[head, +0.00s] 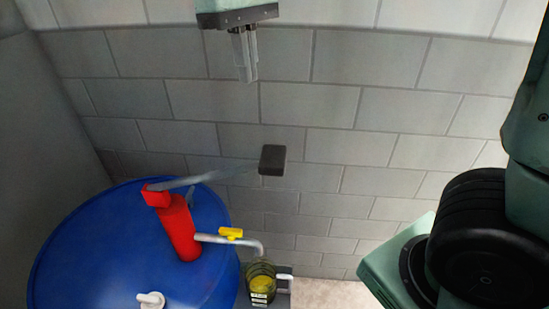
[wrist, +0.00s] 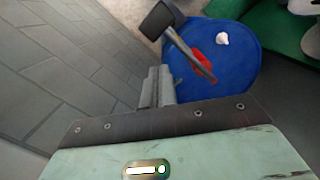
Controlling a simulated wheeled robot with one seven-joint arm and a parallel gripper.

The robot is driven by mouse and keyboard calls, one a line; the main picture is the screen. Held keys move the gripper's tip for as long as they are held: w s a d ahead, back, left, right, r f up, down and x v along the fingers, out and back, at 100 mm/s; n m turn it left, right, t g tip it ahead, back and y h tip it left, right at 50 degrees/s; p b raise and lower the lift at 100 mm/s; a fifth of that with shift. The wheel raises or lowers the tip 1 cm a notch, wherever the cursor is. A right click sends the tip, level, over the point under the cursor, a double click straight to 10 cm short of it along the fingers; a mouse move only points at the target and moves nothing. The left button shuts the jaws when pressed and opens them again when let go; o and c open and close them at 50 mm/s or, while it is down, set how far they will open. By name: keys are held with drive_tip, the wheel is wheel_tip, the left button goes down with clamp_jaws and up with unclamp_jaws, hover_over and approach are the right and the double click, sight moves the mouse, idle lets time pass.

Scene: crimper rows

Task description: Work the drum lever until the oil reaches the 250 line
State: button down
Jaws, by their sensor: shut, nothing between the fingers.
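The blue drum (head: 90,250) stands at the lower left in the head view, with a red pump (head: 179,228) upright on its top. The pump's grey lever (head: 210,175) reaches out to the right and ends in a black grip (head: 272,160). A spout with a yellow tap (head: 231,233) bends down over a clear jug (head: 261,285) with yellow oil low in it; its lines are too small to read. My gripper (head: 245,68) is shut and empty, above the grip and apart from it. In the wrist view the black grip (wrist: 160,18) lies beyond my gripper (wrist: 157,75).
A white cap (head: 151,299) sits on the drum top. The jug stands on a grey stand (head: 283,300) beside the drum. A grey block wall (head: 400,110) runs behind. The space around my gripper looks clear.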

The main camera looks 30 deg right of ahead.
wheel_tip(320, 180, up, 4)
drive_tip(key=shift+w+a+f, duration=0.1)
drive_tip(key=shift+w+f, duration=0.05)
drive_tip(key=shift+f, duration=0.05)
idle(1.6)
drive_tip(key=s+a+f+n+b, duration=0.1)
drive_tip(key=s+f, duration=0.4)
drive_tip(key=f, duration=0.3)
drive_tip(key=s+a+f+n+b, duration=0.1)
drive_tip(key=s+a+f+b, duration=0.1)
drive_tip(key=s+f, duration=0.4)
drive_tip(key=s+a+f+n+t+y+b, duration=0.1)
drive_tip(key=s+f, duration=0.5)
drive_tip(key=f, duration=0.6)
drive_tip(key=shift+a+n+b, duration=0.3)
drive_tip(key=shift+a+b, duration=0.1)
drive_tip(key=shift+b, duration=0.3)
